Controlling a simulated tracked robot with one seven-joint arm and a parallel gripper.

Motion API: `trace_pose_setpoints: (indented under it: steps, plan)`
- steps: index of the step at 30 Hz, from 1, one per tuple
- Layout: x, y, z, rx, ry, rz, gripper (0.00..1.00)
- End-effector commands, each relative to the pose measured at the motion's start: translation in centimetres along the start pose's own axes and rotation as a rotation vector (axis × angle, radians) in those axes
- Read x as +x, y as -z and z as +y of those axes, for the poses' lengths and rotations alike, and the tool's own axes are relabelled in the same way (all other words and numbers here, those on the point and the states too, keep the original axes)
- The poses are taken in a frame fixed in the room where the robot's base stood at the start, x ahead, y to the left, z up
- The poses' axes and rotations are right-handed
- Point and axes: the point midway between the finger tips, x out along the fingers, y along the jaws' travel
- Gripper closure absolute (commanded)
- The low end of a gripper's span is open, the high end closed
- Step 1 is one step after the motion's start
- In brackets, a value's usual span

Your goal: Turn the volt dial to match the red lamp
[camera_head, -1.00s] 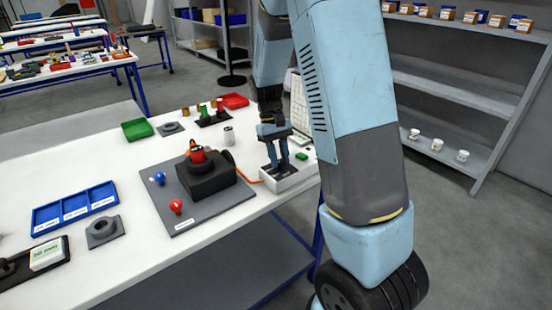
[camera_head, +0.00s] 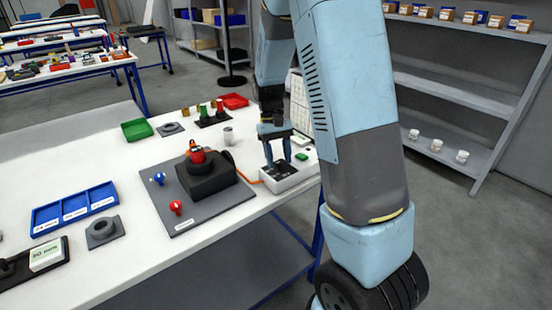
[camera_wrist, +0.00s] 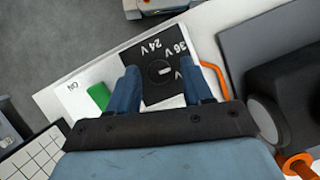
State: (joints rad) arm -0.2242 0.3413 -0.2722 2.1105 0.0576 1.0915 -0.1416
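The volt dial (camera_wrist: 158,74) is a dark round knob with a short white mark, on a black panel with "24 V", "36 V" and a third, partly hidden label. It is on a white box (camera_head: 293,178) at the table's right edge. My gripper (camera_wrist: 161,68) is open, its fingers on either side of the dial in the wrist view, with nothing held. In the head view my gripper (camera_head: 279,162) is just above the box. A red lamp-like piece (camera_head: 197,156) stands on a black block (camera_head: 207,179). The mark's exact setting is unclear.
A green switch (camera_wrist: 98,96) is beside the dial panel. An orange cable (camera_head: 248,181) runs between box and block. A red knob (camera_head: 176,207) and a blue knob (camera_head: 158,178) are on the grey plate. A blue tray (camera_head: 75,208) lies farther left.

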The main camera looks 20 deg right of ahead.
Motion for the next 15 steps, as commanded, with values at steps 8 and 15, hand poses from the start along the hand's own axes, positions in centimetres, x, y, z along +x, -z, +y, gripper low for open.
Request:
trace_pose_setpoints:
  steps: [8,15]
  plan:
    - [0.0,0.0,0.1,0.001,0.0,-0.001,0.45]
    - [-2.0,0.0,0.1,0.001,0.0,0.002,0.45]
